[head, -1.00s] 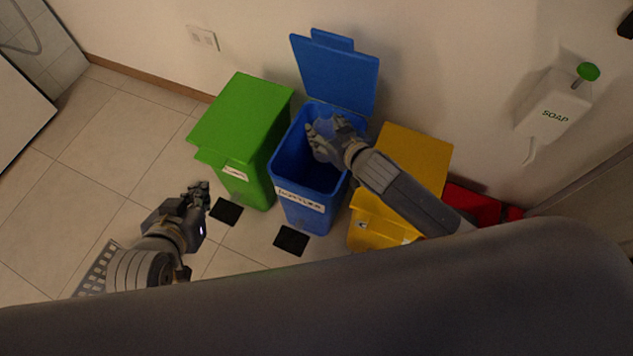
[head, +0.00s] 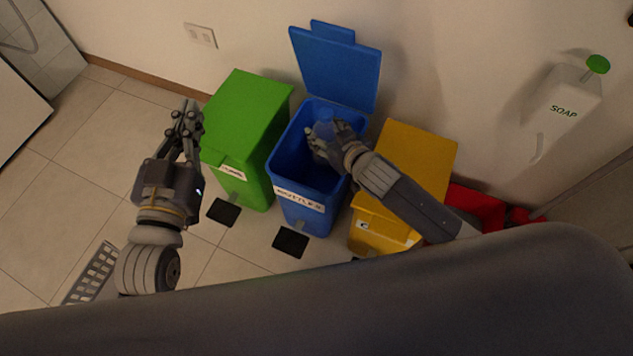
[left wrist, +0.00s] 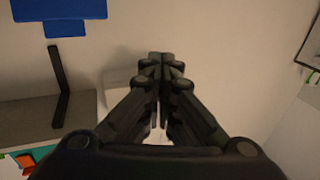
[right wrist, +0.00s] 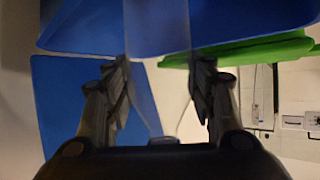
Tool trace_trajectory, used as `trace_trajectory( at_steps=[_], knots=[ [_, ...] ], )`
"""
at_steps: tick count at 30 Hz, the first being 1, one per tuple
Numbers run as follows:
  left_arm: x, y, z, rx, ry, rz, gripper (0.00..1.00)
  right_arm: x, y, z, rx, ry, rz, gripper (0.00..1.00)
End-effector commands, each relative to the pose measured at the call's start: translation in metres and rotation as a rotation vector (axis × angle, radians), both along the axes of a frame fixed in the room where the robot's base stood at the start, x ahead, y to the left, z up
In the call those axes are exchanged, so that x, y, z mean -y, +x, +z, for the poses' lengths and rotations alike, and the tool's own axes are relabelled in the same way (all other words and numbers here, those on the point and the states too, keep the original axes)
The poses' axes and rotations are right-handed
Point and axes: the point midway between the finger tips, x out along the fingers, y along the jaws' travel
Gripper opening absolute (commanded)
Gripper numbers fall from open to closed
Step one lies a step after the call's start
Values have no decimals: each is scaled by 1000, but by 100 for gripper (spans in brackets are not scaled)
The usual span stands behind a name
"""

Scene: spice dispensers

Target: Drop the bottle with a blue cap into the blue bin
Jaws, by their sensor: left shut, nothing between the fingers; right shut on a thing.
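The blue bin (head: 302,203) stands between the green and yellow bins, its lid (head: 334,68) open and upright against the wall. My right gripper (head: 322,143) is over the bin's opening, shut on a translucent bluish bottle (head: 324,126). The bottle also shows between the fingers in the right wrist view (right wrist: 158,75); its cap cannot be made out. My left gripper (head: 186,112) is shut and empty, left of the green bin; its closed fingers show in the left wrist view (left wrist: 160,75).
A green bin (head: 245,110) is closed on the left, a yellow bin (head: 415,165) closed on the right. A red bin (head: 474,204) is partly hidden behind my right arm. A soap dispenser (head: 560,110) hangs on the wall.

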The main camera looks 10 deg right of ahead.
Motion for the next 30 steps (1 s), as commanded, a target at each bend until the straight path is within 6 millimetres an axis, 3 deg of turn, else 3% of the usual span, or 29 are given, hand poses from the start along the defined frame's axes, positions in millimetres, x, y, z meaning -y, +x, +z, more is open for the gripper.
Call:
trace_trajectory(
  at_steps=[12, 24, 25, 27, 28, 30],
  knots=[
    [5, -5, 47, 240, -63, -14, 0, 0, 0, -10, 1, -1, 0, 28],
    [6, -7, 54, 271, -72, -16, 0, 0, 0, -10, 1, -1, 0, 28],
    [6, -7, 54, 271, -72, -16, 0, 0, 0, -10, 1, -1, 0, 53],
    [5, -7, 54, 271, -72, -16, 0, 0, 0, -10, 1, -1, 0, 69],
    [5, -7, 54, 271, -72, -16, 0, 0, 0, -10, 1, -1, 0, 74],
    [5, -7, 53, 270, -71, -16, 0, 0, 0, -11, 0, -1, 0, 74]
  ],
)
